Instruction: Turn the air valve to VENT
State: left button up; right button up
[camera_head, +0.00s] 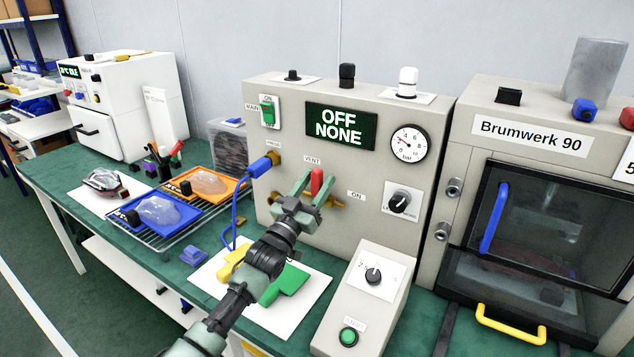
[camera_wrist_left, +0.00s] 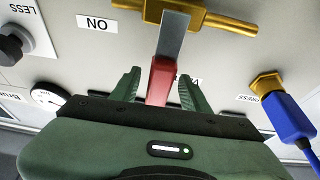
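The air valve's red handle (camera_head: 317,179) stands about upright on the grey panel, its tip just below the VENT label (camera_head: 312,160). The ON label (camera_head: 356,195) is to its right. My left gripper (camera_head: 315,185) reaches up to the panel, with one finger on each side of the red handle. In the left wrist view, which is upside down, the red handle (camera_wrist_left: 160,80) lies between the spread fingers, with narrow gaps visible. The grey lever leads to the brass valve body (camera_wrist_left: 205,15). The VENT label is partly hidden there. My right gripper is out of view.
A blue hose plug (camera_head: 260,166) sits in the panel left of the valve. The display (camera_head: 340,127) reads OFF NONE. A control box (camera_head: 365,290) with knob and green button stands in front, right of my arm. The Brumwerk 90 oven (camera_head: 545,200) is farther right.

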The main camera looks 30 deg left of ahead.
aim_at(314, 187)
pick_arm(q)
jog(key=shift+r, duration=0.1)
jog(key=b+v, duration=0.1)
jog(key=v, duration=0.6)
jog(key=shift+w, duration=0.1)
jog(key=shift+s, duration=0.45)
jog(key=shift+f, duration=0.25)
jog(key=shift+s+f, duration=0.1)
